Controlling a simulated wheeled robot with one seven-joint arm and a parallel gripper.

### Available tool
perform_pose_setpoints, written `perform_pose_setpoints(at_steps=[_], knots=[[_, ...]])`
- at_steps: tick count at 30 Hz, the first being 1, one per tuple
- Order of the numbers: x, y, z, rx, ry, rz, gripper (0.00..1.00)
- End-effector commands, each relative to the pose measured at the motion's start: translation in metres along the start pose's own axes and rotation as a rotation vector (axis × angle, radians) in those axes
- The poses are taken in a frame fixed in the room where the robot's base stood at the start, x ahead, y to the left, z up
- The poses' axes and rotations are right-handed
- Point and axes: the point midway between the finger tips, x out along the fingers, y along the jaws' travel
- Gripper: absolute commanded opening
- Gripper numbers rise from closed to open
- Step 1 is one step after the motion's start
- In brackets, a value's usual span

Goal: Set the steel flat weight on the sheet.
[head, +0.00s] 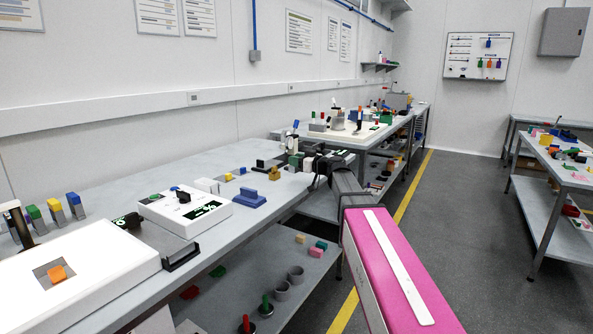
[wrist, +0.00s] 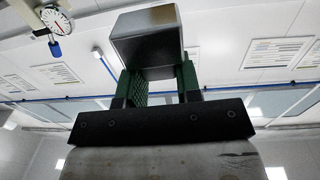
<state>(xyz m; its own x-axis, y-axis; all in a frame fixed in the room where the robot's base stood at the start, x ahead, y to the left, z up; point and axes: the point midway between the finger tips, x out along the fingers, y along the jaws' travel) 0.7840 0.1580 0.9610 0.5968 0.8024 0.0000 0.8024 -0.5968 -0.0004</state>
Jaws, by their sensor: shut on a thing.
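My gripper (wrist: 152,88) is shut on a grey metallic block with a smooth end face, which I take to be the steel flat weight (wrist: 146,45). The green-padded fingers stand on both sides of the block, and it hides part of the wall behind. In the head view my gripper (head: 294,161) is small, over the far part of the long bench, and the block is hard to make out there. A grey square sheet (head: 41,270) lies on the white light panel (head: 105,255) at near left, with an orange block (head: 57,274) on it.
A white device with a green display (head: 204,210) and a blue block (head: 249,199) stand on the grey bench (head: 290,190). Several coloured-top blocks (head: 55,209) line its left side. A second white panel (head: 345,135) with small items stands farther back.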

Motion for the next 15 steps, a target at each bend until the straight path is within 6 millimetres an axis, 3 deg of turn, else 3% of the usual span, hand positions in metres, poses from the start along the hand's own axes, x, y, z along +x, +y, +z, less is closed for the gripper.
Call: perform_pose_setpoints(at_steps=[3,9,15], knots=[[0.000,0.000,-0.021,-0.002,0.001,0.000,0.00],[0.000,0.000,-0.043,-0.001,0.001,0.000,0.00],[-0.007,0.008,-0.039,0.001,-0.001,0.073,0.00]])
